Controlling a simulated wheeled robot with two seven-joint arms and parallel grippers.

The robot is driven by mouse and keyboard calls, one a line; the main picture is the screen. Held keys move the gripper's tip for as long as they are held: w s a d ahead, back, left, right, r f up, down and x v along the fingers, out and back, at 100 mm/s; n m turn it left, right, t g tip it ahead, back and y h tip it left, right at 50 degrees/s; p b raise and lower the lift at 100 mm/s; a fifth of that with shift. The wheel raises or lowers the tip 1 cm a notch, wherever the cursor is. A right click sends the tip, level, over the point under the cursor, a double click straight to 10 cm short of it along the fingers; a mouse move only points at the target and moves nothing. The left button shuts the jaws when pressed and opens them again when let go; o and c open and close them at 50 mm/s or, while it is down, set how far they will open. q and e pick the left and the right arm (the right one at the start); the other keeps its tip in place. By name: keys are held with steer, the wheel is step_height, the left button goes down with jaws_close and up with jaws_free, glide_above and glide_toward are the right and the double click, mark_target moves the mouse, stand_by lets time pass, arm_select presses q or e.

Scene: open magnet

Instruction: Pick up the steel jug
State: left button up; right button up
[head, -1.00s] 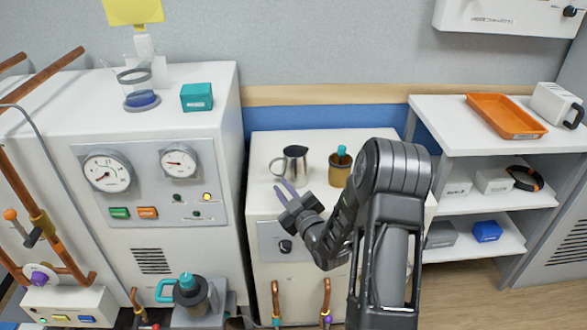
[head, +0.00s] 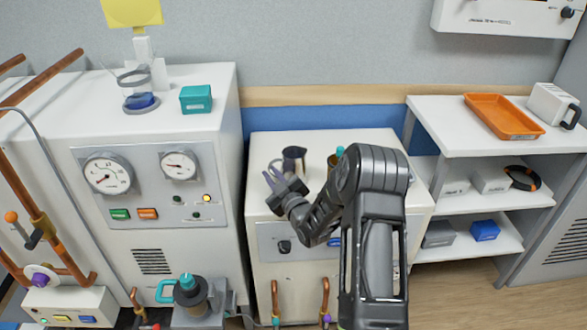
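The steel jug (head: 294,157) stands upright on the white cabinet (head: 345,141) in the middle of the head view. Its handle points left and its lower part is hidden by my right gripper. My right gripper (head: 271,175) is in front of the jug and slightly left of it, with its two fingers apart and nothing seen between them. I cannot tell whether it touches the jug. My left gripper is not in view.
A brown pot with a teal top (head: 339,153) stands right of the jug, partly behind my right arm. A taller gauge cabinet (head: 226,130) rises at the left, with a teal box (head: 196,99) on top. Shelves (head: 440,112) with an orange tray (head: 503,116) stand at the right.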

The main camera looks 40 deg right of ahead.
steer(key=shift+w, duration=0.25)
stand_by(0.4)
jaws_close()
steer(key=shift+d+r, duration=0.1)
steer(key=shift+r, duration=0.05)
stand_by(1.1)
